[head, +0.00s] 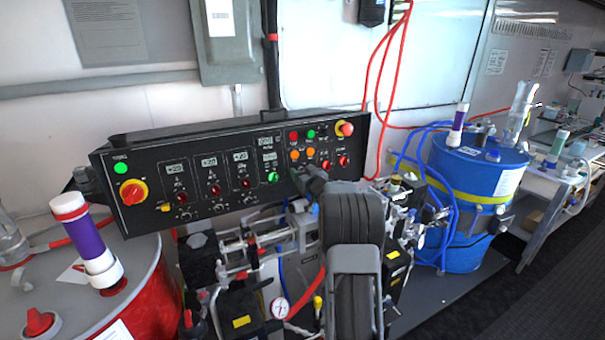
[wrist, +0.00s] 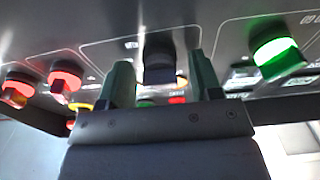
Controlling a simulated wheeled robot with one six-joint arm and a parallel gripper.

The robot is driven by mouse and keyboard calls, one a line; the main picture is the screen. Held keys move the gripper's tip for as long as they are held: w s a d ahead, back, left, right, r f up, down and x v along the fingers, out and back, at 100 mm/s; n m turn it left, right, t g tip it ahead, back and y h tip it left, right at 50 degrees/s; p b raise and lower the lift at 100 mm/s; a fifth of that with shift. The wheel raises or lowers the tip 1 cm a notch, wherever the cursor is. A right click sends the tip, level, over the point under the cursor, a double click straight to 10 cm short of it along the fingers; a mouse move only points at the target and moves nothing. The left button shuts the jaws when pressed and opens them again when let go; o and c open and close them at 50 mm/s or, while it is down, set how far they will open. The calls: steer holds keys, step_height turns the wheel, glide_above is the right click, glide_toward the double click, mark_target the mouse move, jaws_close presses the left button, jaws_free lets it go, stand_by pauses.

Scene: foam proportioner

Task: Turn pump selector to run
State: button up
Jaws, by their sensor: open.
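The black control panel (head: 240,165) stands upright behind the pump assembly. My gripper (head: 310,182) is at the panel's lower right part, between a green knob (head: 272,177) and two red knobs, one of them here (head: 326,165). In the wrist view, my gripper (wrist: 158,64) is open, with one finger on each side of a dark knob (wrist: 158,55). I cannot tell whether the fingers touch it. The labels are too small to read, so I cannot confirm that this knob is the pump selector or how it is set. The gripper hides this knob in the head view.
A lit green knob (wrist: 275,52) and red knobs (wrist: 64,80) flank the gripper in the wrist view. A red-yellow rotary switch (head: 133,192) is at the panel's left. Pump hardware (head: 265,250) crowds below. A red drum (head: 135,300) and blue drum (head: 478,185) stand either side.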

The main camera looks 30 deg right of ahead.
steer(key=shift+c, duration=0.2)
steer(key=c, duration=0.9)
steer(key=m+h+p, duration=0.1)
steer(key=m, duration=0.4)
steer(key=shift+p, duration=0.3)
steer(key=shift+m+g+h+p, duration=0.5)
steer(key=shift+m+p, duration=0.15)
steer(key=shift+m, duration=2.05)
steer(key=o, duration=0.9)
steer(key=shift+o, duration=0.2)
